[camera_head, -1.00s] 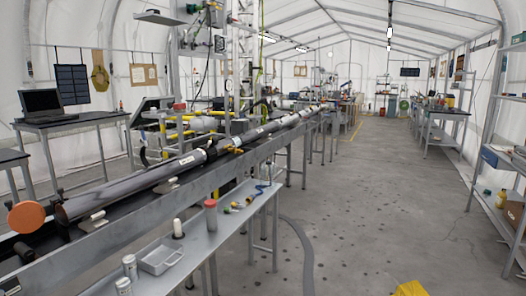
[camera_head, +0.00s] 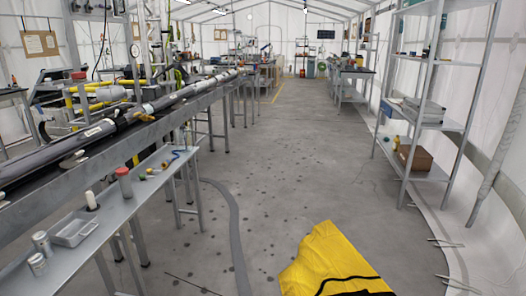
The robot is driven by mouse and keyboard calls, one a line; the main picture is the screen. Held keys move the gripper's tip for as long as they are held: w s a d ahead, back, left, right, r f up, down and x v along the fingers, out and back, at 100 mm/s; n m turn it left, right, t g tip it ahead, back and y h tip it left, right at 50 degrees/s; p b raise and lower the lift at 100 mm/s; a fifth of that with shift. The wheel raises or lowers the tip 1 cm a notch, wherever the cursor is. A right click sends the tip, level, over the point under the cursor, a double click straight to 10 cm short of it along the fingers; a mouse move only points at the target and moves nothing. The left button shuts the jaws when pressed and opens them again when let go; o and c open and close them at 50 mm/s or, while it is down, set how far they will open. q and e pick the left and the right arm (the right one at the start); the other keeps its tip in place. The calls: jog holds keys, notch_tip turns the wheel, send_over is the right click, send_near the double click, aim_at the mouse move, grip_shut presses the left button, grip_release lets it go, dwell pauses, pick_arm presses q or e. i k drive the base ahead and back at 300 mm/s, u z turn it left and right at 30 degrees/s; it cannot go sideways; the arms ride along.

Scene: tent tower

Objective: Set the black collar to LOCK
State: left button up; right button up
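A long grey tube (camera_head: 96,132) lies along a metal rail on the left, running away from me. A dark band (camera_head: 118,122) on this tube may be the black collar, but it is too small to tell, and no LOCK mark can be read. Brass-coloured fittings (camera_head: 142,115) sit on the tube just beyond the band.
A metal side shelf (camera_head: 130,195) along the rail bears a red-capped bottle (camera_head: 123,182), a white cylinder (camera_head: 91,201), a tray (camera_head: 73,229) and small cans. Shelving (camera_head: 425,125) stands right. The middle aisle is clear.

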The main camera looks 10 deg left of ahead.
aim_at(121, 121)
jog(key=z, duration=0.2)
jog(key=i, duration=2.3)
jog(key=u, duration=0.85)
jog(key=i, duration=1.3)
jog(key=u, duration=1.25)
